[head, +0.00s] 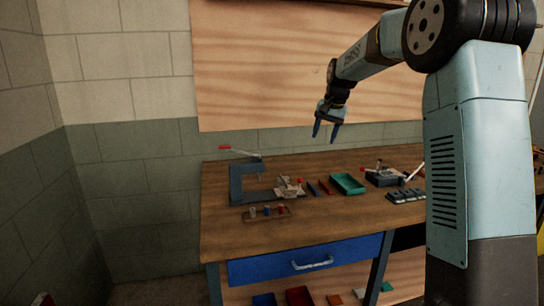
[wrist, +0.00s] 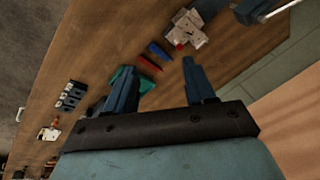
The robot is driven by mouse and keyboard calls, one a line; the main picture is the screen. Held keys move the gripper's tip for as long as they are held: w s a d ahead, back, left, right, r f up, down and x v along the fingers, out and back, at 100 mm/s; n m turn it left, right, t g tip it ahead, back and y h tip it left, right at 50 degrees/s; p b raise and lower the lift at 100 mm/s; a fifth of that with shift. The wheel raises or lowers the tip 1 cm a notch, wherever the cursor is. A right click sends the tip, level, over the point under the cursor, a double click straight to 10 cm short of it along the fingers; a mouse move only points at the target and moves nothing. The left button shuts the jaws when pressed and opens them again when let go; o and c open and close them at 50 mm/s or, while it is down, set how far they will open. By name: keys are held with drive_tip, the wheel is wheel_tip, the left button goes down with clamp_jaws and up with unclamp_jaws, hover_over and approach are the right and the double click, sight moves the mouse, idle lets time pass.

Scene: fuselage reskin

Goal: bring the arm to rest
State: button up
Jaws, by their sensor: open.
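My gripper (head: 326,131) hangs in the air above the back of the wooden workbench (head: 225,222), in front of the wooden wall panel. Its two blue fingers point down and stand apart, with nothing between them. In the wrist view my gripper (wrist: 162,85) also shows open and empty, with the bench top beyond the fingertips. My arm reaches in from the upper right in the head view.
The bench carries a dark clamp frame (head: 237,184) with a red-tipped lever, a small rack (head: 266,214), a green tray (head: 347,184) and a dark device (head: 383,178). A blue drawer (head: 290,266) is below. The bench's front left is clear.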

drive_tip(key=s+d+r+n, duration=0.15)
drive_tip(key=s+r, duration=0.35)
drive_tip(key=s, duration=0.9)
drive_tip(key=s+d+f+n+t+h, duration=0.1)
drive_tip(key=s+d+f, duration=0.1)
drive_tip(key=s, duration=1.3)
drive_tip(key=s+d+f+n+t, duration=0.1)
drive_tip(key=s+f, duration=0.3)
drive_tip(key=s, duration=1.2)
drive_tip(key=shift+s+d+n+t+h, duration=0.2)
drive_tip(key=shift+d+n+t+h, duration=0.15)
drive_tip(key=shift+d, duration=0.2)
drive_tip(key=shift+f, duration=0.1)
drive_tip(key=shift+c, duration=0.2)
